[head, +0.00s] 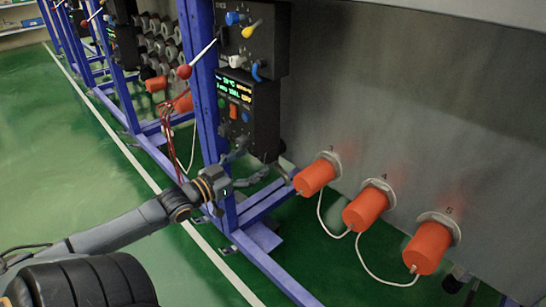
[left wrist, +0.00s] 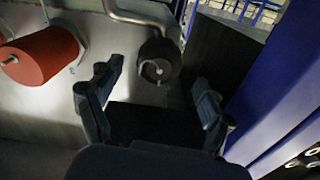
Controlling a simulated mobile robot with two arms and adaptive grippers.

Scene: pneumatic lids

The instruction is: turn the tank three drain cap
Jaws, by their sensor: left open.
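The tank three drain cap (head: 314,178) is an orange cylinder on a round metal flange under the number 3, low on the grey metal wall. My left gripper (head: 260,168) is open and empty, just left of this cap and apart from it. In the left wrist view an orange-red cap (left wrist: 42,57), seemingly the same one, lies at the upper left, outside the open fingers (left wrist: 155,88). Beyond the fingertips there is a dark round fitting (left wrist: 158,62) on a bent metal pipe. My right gripper is not in view.
Two more orange caps, number 4 (head: 366,209) and number 5 (head: 430,247), sit to the right, with white cords hanging near them. A blue frame post (head: 203,90) and a black control box (head: 250,112) stand close to my left gripper. Green floor lies open at left.

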